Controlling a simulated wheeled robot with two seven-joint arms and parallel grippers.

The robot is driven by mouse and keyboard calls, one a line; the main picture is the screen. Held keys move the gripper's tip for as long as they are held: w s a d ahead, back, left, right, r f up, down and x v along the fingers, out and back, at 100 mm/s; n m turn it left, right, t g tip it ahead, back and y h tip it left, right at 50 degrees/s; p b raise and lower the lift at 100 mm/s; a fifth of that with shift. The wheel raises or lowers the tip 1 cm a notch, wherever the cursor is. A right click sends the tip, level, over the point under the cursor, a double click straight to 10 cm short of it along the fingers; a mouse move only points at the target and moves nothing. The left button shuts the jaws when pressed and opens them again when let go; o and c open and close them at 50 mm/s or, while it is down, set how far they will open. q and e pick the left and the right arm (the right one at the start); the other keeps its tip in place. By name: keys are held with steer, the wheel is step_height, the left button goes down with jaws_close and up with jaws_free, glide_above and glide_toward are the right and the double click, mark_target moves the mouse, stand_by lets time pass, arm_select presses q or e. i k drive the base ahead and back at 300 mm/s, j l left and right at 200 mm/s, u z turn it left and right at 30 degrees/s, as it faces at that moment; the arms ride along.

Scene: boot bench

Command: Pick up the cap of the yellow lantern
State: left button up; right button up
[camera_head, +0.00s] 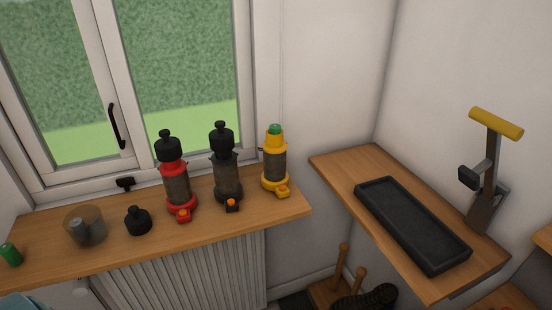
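The yellow lantern (274,164) stands upright at the right end of the wooden window sill. Its top has no black cap on it, and a green rounded piece (275,129) sticks out there. A loose black cap with a knob (138,220) sits on the sill, left of the red lantern (178,182). It looks like the black caps on the red lantern and the black lantern (227,170). I cannot tell from its look alone which lantern it belongs to. Neither of my grippers is in view.
A clear cylinder (85,225) and a green cylinder (11,254) stand on the sill (120,253) left of the loose cap. A window handle (117,126) is behind.

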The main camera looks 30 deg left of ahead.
mark_target(138, 223)
steer(key=u, duration=1.85)
